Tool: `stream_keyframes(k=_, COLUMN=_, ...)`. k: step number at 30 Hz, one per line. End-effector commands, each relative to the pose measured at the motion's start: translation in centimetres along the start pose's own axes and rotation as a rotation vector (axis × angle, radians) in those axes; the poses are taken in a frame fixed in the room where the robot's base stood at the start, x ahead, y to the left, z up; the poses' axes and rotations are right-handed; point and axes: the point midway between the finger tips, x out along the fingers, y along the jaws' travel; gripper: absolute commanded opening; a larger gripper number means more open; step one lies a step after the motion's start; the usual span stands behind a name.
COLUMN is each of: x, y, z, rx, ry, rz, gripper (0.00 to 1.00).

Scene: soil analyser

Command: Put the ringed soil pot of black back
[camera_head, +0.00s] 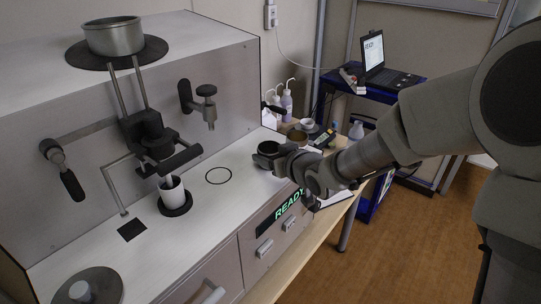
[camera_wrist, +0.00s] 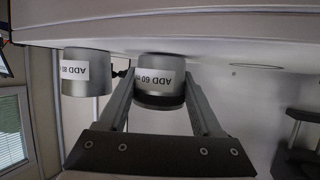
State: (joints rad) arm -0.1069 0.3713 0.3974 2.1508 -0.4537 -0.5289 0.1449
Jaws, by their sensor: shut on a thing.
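My gripper (camera_head: 271,157) is shut on a grey metal pot with a black band at its mouth. This soil pot (camera_wrist: 160,76) shows between the two fingers in the upside-down wrist view, with a white label reading "ADD 60". In the head view its dark round mouth (camera_head: 268,147) faces up at the right end of the machine's pale worktop. It looks upright; I cannot tell whether its base touches the surface. A thin black ring (camera_head: 218,175) marked on the worktop is empty. A second grey pot (camera_wrist: 87,72), labelled "ADD 80", stands beside the held one.
A brown-topped pot (camera_head: 297,136) stands beyond my gripper, near white bottles (camera_head: 288,100). A white cup (camera_head: 171,190) sits on a black disc under the machine's spout. A metal pan (camera_head: 114,36) is on top. The worktop around the ring is clear.

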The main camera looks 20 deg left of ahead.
Motion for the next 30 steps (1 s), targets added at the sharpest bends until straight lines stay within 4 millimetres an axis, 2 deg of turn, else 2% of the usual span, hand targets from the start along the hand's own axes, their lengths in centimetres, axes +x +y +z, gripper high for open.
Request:
stream_keyframes(k=3, x=0.2, y=0.0, z=0.4, rx=0.000, ry=0.000, rz=0.000, gripper=0.07)
stream_keyframes(k=4, x=0.1, y=0.0, z=0.3, rx=0.000, ry=0.000, rz=0.000, gripper=0.72)
stream_keyframes(k=8, x=0.1, y=0.0, z=0.2, rx=0.000, ry=0.000, rz=0.000, gripper=0.95)
stream_keyframes(k=20, x=-0.1, y=0.0, z=-0.2, rx=0.000, ry=0.000, rz=0.000, gripper=0.97)
stream_keyframes(k=23, x=-1.2, y=0.1, z=-0.2, rx=-0.001, ry=0.002, rz=0.002, gripper=0.97)
stream_keyframes(k=30, x=-5.9, y=0.1, z=-0.3, rx=-0.002, ry=0.001, rz=0.004, gripper=0.97)
